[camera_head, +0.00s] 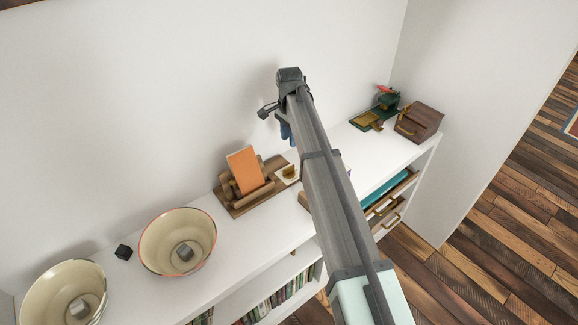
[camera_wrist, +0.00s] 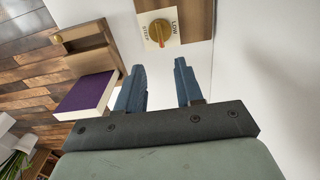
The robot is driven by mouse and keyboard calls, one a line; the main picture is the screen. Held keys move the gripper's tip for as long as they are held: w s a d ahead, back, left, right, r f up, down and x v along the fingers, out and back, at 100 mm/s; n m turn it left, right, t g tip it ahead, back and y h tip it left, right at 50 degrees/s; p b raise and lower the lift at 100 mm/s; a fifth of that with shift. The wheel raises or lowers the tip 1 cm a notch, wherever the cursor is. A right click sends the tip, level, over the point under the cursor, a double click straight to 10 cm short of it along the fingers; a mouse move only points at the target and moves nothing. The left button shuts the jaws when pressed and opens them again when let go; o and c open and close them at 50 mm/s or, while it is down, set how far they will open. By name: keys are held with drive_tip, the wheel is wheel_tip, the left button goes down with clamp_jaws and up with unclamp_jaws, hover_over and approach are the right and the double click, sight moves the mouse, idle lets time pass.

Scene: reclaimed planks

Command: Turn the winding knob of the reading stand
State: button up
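The reading stand (camera_head: 236,205) is a brown wooden board on the white shelf top, with an orange book or card leaning upright on it. At its right end is a cream plate (camera_head: 288,173). The knob lies beyond the fingertips, roughly in line with the gap, not touched. In the head view the blue fingers (camera_head: 286,131) are mostly hidden by my arm.
A purple book (camera_wrist: 88,93) lies beside the left finger in the wrist view. Two bowls (camera_head: 178,238) (camera_head: 62,290) and a black cube (camera_head: 123,252) stand left of the stand. A wooden box (camera_head: 419,121) and green device (camera_head: 385,104) stand right. A wall rises behind.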

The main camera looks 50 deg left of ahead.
sight(289, 168)
wheel_tip(289, 168, down, 14)
drive_tip(key=shift+s+r, duration=0.1)
drive_tip(key=shift+r, duration=0.05)
idle(0.5)
clamp_jaws()
idle(0.3)
